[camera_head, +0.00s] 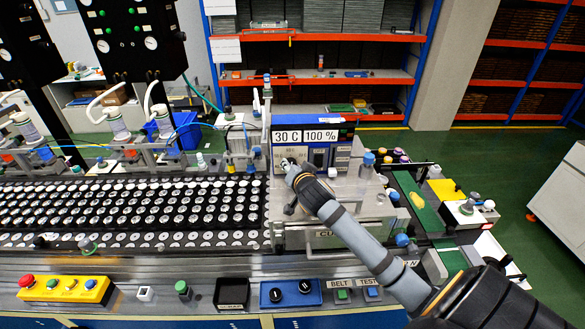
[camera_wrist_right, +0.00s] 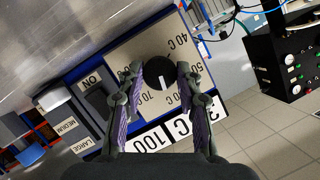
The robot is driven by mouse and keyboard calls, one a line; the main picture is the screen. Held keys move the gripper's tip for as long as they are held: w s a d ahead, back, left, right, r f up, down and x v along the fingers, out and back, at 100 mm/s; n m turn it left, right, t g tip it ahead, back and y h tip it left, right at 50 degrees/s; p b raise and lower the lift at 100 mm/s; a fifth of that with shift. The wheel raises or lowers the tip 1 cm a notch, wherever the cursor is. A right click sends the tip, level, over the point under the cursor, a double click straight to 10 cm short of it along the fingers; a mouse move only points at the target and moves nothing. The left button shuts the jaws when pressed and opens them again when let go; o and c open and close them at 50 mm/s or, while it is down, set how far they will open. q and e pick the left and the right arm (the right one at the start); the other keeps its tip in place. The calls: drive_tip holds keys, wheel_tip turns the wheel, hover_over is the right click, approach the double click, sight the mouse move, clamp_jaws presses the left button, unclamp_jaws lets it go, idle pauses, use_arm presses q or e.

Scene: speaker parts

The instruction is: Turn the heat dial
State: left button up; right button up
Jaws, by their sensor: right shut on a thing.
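The heat dial (camera_wrist_right: 158,71) is a round black knob with a white mark, set on a pale panel (camera_wrist_right: 125,57) printed with temperature numbers. In the right wrist view its white mark points down. My right gripper (camera_wrist_right: 160,76) has one finger on each side of the dial and is shut on it. In the head view my right gripper (camera_head: 289,168) reaches the front of the blue control box (camera_head: 325,121) and covers the dial. The display (camera_head: 305,135) on the box reads 30 C and 100 %. My left gripper is not in view.
A conveyor (camera_head: 130,207) with rows of small round parts runs to the left of the box. A yellow button box (camera_head: 63,288) and a blue two-knob panel (camera_head: 291,293) line the front edge. Bottles and small parts crowd the right side, near my arm.

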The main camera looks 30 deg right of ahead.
drive_tip(key=n+h, duration=0.1)
drive_tip(key=n+g+h, duration=0.1)
drive_tip(key=n, duration=0.1)
drive_tip(key=n+g, duration=0.1)
drive_tip(key=shift+w+a+n+h, duration=0.15)
drive_tip(key=shift+a+n+h, duration=0.1)
drive_tip(key=shift+n+h, duration=0.15)
drive_tip(key=n+g+h, duration=0.1)
drive_tip(key=n, duration=0.1)
drive_tip(key=shift+a+n+h, duration=0.1)
drive_tip(key=shift+n+h, duration=0.2)
drive_tip(key=n+h, duration=0.1)
drive_tip(key=n, duration=0.1)
drive_tip(key=shift+w+f+n+h+b, duration=0.1)
drive_tip(key=shift+n+h+b, duration=0.2)
drive_tip(key=shift+a+f+n+g+h+b, duration=0.1)
drive_tip(key=shift+n+g+h+b, duration=0.25)
drive_tip(key=shift+n+h, duration=0.45)
drive_tip(key=shift+f+n+h+b, duration=0.15)
drive_tip(key=shift+n+h+b, duration=0.4)
drive_tip(key=shift+n, duration=0.65)
drive_tip(key=n+t+h+b, duration=0.1)
drive_tip(key=n+b, duration=0.1)
drive_tip(key=n, duration=0.1)
drive_tip(key=shift+f+n, duration=0.1)
drive_tip(key=shift+n, duration=0.2)
drive_tip(key=shift+n+h+b, duration=0.45)
drive_tip(key=shift+n+b, duration=0.15)
drive_tip(key=shift+n, duration=0.5)
drive_tip(key=shift+t, duration=0.25)
